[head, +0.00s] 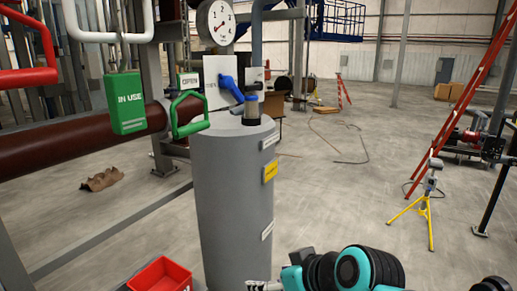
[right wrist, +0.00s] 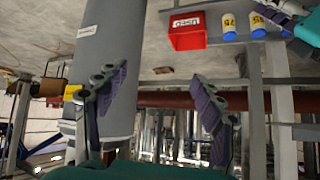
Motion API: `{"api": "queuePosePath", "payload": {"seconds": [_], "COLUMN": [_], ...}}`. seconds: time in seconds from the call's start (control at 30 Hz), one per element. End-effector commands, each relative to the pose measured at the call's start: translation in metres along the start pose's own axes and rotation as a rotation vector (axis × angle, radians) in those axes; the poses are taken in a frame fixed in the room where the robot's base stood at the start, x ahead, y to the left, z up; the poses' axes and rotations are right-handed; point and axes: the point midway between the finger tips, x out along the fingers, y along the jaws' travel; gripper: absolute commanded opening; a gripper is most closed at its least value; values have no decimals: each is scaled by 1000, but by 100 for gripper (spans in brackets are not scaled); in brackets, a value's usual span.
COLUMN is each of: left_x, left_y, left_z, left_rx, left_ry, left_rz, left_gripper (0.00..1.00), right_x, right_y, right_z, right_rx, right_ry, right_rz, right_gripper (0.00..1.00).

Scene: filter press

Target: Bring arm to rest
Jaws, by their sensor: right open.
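My right gripper (right wrist: 165,95) is open, with its two purple-padded fingers wide apart and nothing between them. In the head view, my teal and black right arm enters at the bottom, with only a small grey part of the gripper (head: 264,285) showing at the edge. The grey column (head: 232,200) stands left of it; its side also shows behind the left finger in the right wrist view (right wrist: 112,40). A teal part with purple pads, apparently my left gripper (right wrist: 288,10), is cut off at top right.
A green handle (head: 188,114), blue lever (head: 231,88) and gauge (head: 216,23) are near the column top. A yellow tripod (head: 424,205) stands right.

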Motion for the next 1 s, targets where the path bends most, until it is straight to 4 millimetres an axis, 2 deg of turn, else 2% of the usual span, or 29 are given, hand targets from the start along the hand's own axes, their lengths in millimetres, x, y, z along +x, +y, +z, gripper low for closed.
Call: {"api": "queuePosePath", "payload": {"seconds": [0.03, 0.17, 0.2, 0.3, 0.4, 0.5, 0.6, 0.67, 1.0], "left_x": [24, 56, 66, 88, 104, 115, 120, 120, 120], "left_y": [0, 0, 0, 0, 0, 0, 0, 0, 0], "left_z": [17, 40, 47, 62, 75, 82, 85, 86, 86], "left_rx": [0, 0, 0, 0, 0, 0, 0, 0, 0], "left_ry": [0, 0, 0, 0, 0, 0, 0, 0, 0], "left_rz": [0, 0, 0, 0, 0, 0, 0, 0, 0], "left_gripper": [43, 43, 43, 43, 43, 43, 43, 43, 43], "right_x": [27, 69, 80, 105, 123, 133, 137, 137, 137], "right_y": [16, 52, 63, 86, 104, 115, 121, 123, 123], "right_z": [46, 136, 164, 230, 285, 322, 341, 346, 346], "right_rx": [34, 127, 157, 226, 286, 328, 352, 358, 358], "right_ry": [-21, -76, -90, -121, -142, -154, -161, -163, -163], "right_rz": [40, 148, 182, 267, 339, 392, 422, 432, 432], "right_gripper": [68, 68, 68, 68, 68, 68, 68, 68, 68]}}
